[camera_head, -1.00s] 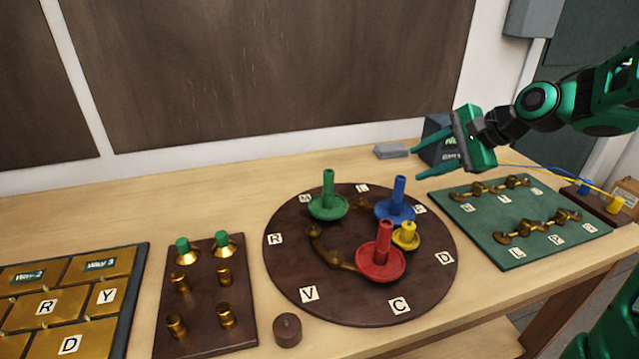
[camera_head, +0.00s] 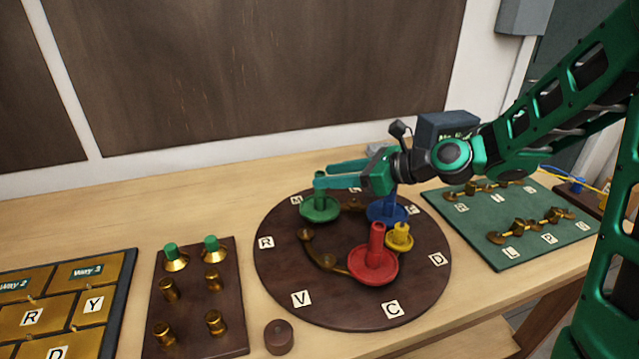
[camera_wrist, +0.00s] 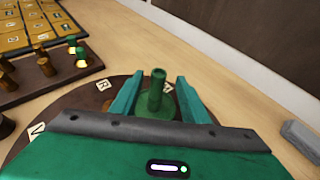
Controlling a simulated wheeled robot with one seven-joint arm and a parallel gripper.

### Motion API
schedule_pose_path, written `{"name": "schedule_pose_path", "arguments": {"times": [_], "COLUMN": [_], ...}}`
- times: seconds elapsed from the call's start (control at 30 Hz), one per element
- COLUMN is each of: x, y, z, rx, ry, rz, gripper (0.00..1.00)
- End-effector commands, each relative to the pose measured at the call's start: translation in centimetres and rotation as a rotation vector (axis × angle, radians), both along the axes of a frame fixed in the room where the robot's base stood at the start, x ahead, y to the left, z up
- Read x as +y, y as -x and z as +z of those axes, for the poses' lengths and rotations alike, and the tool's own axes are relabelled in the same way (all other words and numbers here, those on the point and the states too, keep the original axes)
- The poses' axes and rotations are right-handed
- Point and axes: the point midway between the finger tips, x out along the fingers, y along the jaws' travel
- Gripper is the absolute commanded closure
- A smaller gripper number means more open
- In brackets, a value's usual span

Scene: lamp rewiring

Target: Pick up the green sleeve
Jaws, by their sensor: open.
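The green sleeve (camera_head: 320,209), an upright tube on a wide round flange, stands at the back left of the dark round board (camera_head: 285,275). My gripper (camera_head: 321,176) is open at the height of its tube top, its fingers reaching in from the right. In the wrist view the green sleeve (camera_wrist: 155,104) stands between the two spread fingers (camera_wrist: 158,78), with a gap on each side. Part of its flange is hidden there by the gripper body.
A red sleeve (camera_head: 373,265), a yellow one (camera_head: 400,237) and a blue one (camera_head: 386,210) stand on the same board. A brown block (camera_head: 195,300) with brass pegs, two green-topped, is at left. A green panel (camera_head: 510,245) is at right.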

Motion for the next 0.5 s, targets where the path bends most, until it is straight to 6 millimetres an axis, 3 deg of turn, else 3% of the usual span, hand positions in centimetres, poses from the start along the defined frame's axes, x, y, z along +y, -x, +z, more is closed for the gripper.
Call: {"name": "schedule_pose_path", "arguments": {"times": [0.5], "x": [3.7], "y": [-1.7], "z": [-2.0], "rx": [-0.001], "ry": [0.001], "rz": [0.005], "gripper": [0.58]}}
